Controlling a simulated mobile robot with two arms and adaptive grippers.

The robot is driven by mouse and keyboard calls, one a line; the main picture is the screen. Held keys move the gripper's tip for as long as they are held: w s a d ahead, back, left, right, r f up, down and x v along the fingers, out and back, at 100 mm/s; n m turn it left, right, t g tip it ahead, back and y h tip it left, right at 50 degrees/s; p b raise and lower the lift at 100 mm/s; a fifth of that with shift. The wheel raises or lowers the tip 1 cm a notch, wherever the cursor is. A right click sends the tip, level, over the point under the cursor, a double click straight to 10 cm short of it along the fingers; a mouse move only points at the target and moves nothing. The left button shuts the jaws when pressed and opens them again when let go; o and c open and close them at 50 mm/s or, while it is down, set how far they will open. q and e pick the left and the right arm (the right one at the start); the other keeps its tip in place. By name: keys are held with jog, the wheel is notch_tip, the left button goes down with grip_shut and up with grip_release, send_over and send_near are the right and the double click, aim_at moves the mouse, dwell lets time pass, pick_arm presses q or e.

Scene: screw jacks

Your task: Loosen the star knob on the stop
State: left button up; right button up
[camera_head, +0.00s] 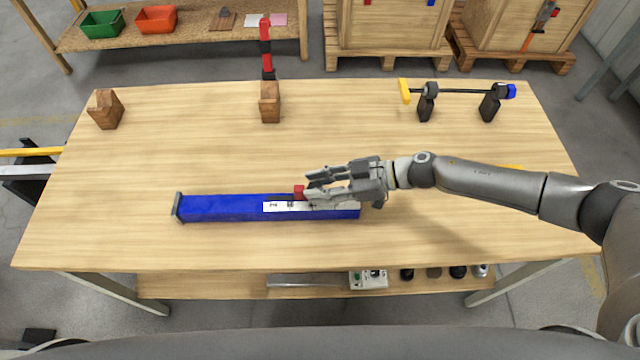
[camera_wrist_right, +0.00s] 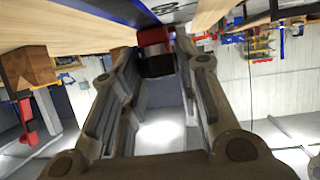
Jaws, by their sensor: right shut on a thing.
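A long blue beam (camera_head: 230,208) lies across the front middle of the table, with a white scale strip (camera_head: 275,207) on it. A small red part (camera_head: 299,191), seemingly the stop with its knob, sits at the beam's far side; the star shape cannot be made out. My right gripper (camera_head: 307,187) reaches in from the right, low over the beam, with its fingertips at the red part. In the right wrist view, the red part (camera_wrist_right: 153,37) and a dark piece (camera_wrist_right: 159,65) below it are between the fingertips. My left gripper is not in view.
Wooden blocks (camera_head: 106,110) (camera_head: 270,102) stand at the back left and centre, the second beside a red clamp (camera_head: 266,45). A bar clamp with yellow and blue ends (camera_head: 458,91) stands on black supports at the back right.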

jog(key=n+g+b, duration=0.1)
jog(key=n+g, duration=0.1)
jog(key=g, duration=0.1)
jog(key=shift+w+f+n+b, duration=0.15)
jog(key=shift+w+n+b, duration=0.1)
jog(key=shift+n+b, duration=0.15)
jog(key=shift+n+g+b, duration=0.5)
jog(key=shift+n+g, duration=0.1)
jog(key=shift+g, duration=0.2)
jog(key=o, duration=1)
jog(key=shift+d+r, duration=0.1)
jog(key=shift+r, duration=0.1)
jog(key=v, duration=1.1)
jog(key=shift+w+d+r, duration=0.2)
jog(key=shift+d+r, duration=0.05)
jog(key=shift+r, duration=0.05)
